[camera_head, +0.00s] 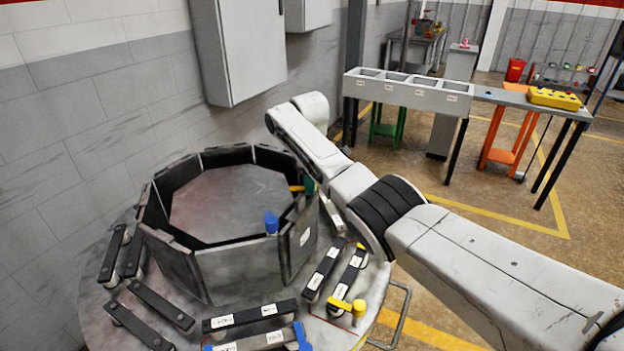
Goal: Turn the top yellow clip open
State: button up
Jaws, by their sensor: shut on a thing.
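The top yellow clip (296,188) shows as a small yellow-orange bar at the right rim of the grey octagonal ring of plates (220,268). A small teal part (309,187), seemingly the tip of my gripper, touches its right end. My gripper is shut on the clip there. My own arm crosses in front and hides most of the gripper and the clip's right side. I cannot tell how far the clip is turned. Another yellow clip (358,308) stands on the round table's front right, and a blue clip (271,224) stands at the ring's front.
Several dark labelled bars (322,271) lie around the ring on the round table (95,310). A metal handle (400,310) juts from its right edge. A grey wall cabinet (240,50) hangs behind. A bench (410,88) with a yellow control box (554,99) stands farther back; floor before it is free.

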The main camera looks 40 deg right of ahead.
jog(key=m+b, duration=0.1)
jog(key=m, duration=0.1)
jog(key=m+b, duration=0.1)
jog(key=m, duration=0.2)
jog(key=shift+w+a+f, duration=0.1)
jog(key=shift+w+a, duration=0.05)
jog(key=shift+w, duration=0.05)
jog(key=shift+o, duration=0.4)
jog(key=m+b, duration=0.2)
jog(key=m, duration=0.1)
jog(key=shift+g, duration=0.3)
jog(key=shift+r+m+b, duration=0.2)
jog(key=shift+m+b, duration=0.5)
jog(key=shift+b, duration=0.05)
jog(key=o, duration=0.9)
jog(key=shift+o, duration=0.2)
jog(key=shift+r, duration=0.1)
notch_tip(320, 180, up, 10)
jog(key=shift+a+r, duration=0.25)
jog(key=shift+a, duration=0.2)
